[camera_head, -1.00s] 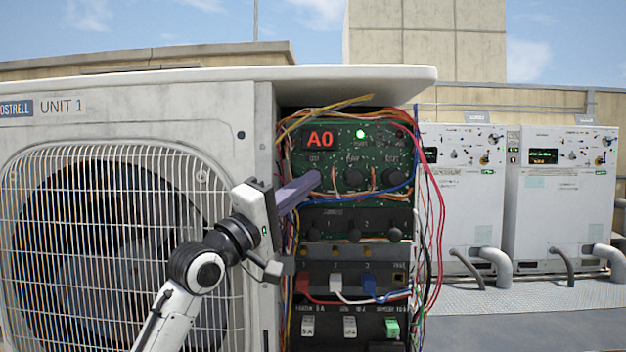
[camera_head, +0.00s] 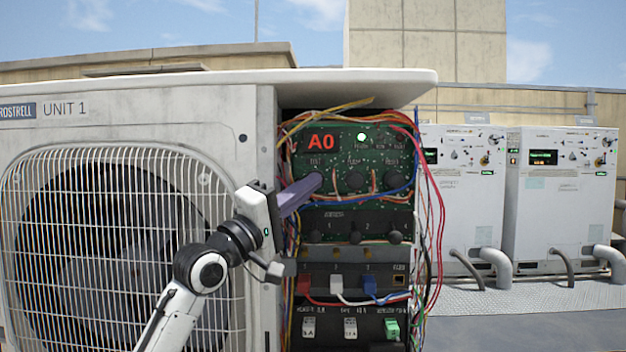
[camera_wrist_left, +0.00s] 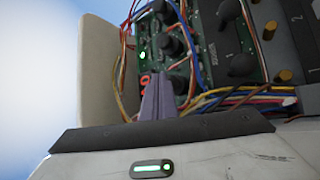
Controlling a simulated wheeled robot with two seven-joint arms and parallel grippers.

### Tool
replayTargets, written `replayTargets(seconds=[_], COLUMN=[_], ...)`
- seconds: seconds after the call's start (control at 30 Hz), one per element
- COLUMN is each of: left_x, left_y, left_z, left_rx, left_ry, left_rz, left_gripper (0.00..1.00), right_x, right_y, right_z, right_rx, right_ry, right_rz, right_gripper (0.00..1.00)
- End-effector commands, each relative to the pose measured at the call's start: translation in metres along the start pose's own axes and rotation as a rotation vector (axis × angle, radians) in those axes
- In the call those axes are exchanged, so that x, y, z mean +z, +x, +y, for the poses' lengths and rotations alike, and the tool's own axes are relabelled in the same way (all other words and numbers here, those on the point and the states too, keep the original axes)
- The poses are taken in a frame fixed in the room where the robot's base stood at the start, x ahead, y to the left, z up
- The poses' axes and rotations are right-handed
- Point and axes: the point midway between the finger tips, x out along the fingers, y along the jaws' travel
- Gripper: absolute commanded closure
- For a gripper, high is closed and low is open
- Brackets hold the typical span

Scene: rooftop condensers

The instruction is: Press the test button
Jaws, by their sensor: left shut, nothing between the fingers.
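The green control board (camera_head: 377,200) is in the open bay of the condenser marked UNIT 1. It has a red display reading A0 (camera_head: 320,141), a lit indicator (camera_head: 361,137) and a row of dark round buttons. The left one is labelled TEST; my left gripper (camera_head: 318,181) covers it. The gripper's purple fingers are shut and empty, tips at the test button; I cannot tell whether they touch or press it. In the left wrist view the fingers (camera_wrist_left: 155,90) point at the board, beside the end button of the row. My right gripper is not in view.
Loose coloured wires (camera_head: 434,190) hang along the bay's right side, and more cross the board. A dark panel with knobs (camera_head: 353,236) sits below, then plugs and switches. The fan grille (camera_head: 110,260) is left of my arm. Two white units (camera_head: 562,200) stand at the right.

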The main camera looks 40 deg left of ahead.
Motion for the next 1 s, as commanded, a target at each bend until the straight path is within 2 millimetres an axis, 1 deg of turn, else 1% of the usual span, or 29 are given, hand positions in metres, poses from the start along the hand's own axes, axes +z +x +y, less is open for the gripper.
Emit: replayTargets(seconds=[0.03, 1.0], left_x=[-0.005, -0.015], left_y=[0.001, 0.007], left_z=[0.003, 0.002], left_rx=[0.006, 0.011], left_ry=[0.008, 0.019], left_rz=[0.01, 0.02], left_gripper=[1.0, 1.0], right_x=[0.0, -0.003], right_y=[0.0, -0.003], right_z=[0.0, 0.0], right_rx=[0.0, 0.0], right_ry=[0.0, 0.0], right_rz=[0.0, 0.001], right_gripper=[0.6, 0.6])
